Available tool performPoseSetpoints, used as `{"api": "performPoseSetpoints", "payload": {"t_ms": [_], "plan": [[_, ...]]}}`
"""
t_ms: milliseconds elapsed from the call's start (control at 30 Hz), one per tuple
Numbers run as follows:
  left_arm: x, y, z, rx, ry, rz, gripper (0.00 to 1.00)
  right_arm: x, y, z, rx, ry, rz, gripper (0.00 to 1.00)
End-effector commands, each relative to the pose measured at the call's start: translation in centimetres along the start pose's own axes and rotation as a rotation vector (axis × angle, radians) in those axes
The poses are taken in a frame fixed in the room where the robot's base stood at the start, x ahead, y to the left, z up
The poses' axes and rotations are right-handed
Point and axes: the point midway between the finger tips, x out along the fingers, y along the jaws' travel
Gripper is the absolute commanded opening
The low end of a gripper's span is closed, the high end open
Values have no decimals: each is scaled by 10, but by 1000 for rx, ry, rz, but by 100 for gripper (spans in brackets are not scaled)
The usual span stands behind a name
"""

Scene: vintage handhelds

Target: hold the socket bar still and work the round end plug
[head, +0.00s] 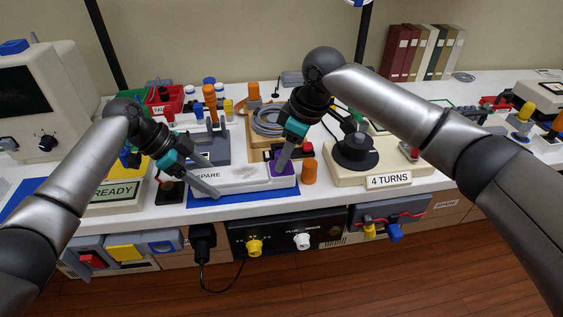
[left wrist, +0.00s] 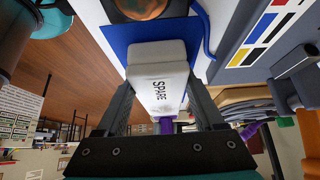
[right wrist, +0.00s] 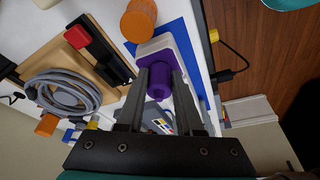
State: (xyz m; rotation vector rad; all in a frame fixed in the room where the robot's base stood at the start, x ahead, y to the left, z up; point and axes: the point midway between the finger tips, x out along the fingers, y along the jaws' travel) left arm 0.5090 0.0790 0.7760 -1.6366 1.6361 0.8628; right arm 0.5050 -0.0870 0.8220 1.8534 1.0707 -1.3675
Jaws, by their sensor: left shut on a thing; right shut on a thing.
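The white socket bar (head: 238,179), lettered SPARE, lies on a blue mat (head: 245,198) near the table's front edge. My left gripper (head: 214,192) is shut on the bar near its left part. In the left wrist view its fingers lie along both sides of the bar (left wrist: 158,72). The purple round end plug (head: 290,168) is at the bar's right end. My right gripper (head: 280,167) is shut on the plug. In the right wrist view the fingers flank the plug (right wrist: 152,83); how deep it sits in the bar is hidden.
An orange cylinder (head: 309,172) stands close right of the plug. Further right is a cream base marked 4 TURNS (head: 388,180) with a black dial. A coiled grey cable (head: 267,119) lies behind the bar. A grey holder (head: 209,148) with upright tools stands behind left. A READY box (head: 117,192) is at left.

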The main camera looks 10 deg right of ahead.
Motion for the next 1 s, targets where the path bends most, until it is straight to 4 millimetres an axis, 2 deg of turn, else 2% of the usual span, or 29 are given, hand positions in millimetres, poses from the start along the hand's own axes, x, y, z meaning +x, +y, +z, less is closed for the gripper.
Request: {"api": "performPoseSetpoints", "payload": {"t_ms": [1000], "plan": [[1, 0, 1, 1, -4, 0, 0, -7, 0, -4, -1, 6, 0, 0]]}}
